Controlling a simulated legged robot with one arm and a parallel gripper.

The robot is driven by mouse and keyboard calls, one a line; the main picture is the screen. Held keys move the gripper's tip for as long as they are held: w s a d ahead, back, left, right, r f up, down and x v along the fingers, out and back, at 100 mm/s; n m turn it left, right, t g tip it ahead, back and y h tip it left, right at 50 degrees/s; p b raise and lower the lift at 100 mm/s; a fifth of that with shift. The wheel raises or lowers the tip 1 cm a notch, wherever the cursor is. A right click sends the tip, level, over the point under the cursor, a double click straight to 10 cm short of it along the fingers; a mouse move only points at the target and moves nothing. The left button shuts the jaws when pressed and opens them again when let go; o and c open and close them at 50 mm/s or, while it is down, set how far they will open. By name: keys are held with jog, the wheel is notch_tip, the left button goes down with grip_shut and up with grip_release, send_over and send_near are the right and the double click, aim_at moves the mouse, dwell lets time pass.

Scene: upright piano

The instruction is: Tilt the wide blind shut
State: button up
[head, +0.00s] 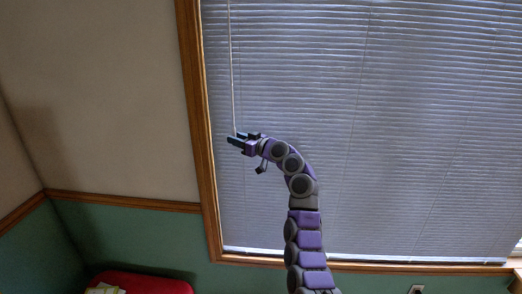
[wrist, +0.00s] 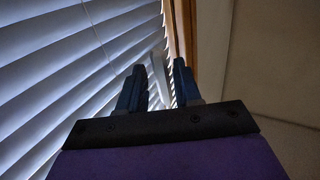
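The wide blind (head: 400,120) covers the window in the head view, its pale slats showing thin gaps. Its slats also fill the left of the wrist view (wrist: 50,75), tilted with gaps between them. A thin pale wand (head: 231,70) hangs near the blind's left edge, down to my gripper (head: 237,139). In the wrist view my gripper (wrist: 160,85) has its two dark fingers apart. A pale strip shows between or behind the fingers; I cannot tell whether it is the wand or whether it touches them.
A wooden window frame (head: 196,130) runs just left of my gripper, beside a beige and green wall (head: 110,110). A red piece of furniture (head: 145,284) stands at the lower left. An outlet (head: 416,289) sits below the window.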

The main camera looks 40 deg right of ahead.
jog(key=s+d+b, duration=0.3)
jog(key=s+b, duration=0.3)
jog(key=s, duration=0.9)
jog(key=shift+s+f, duration=0.2)
jog(key=shift+s, duration=0.15)
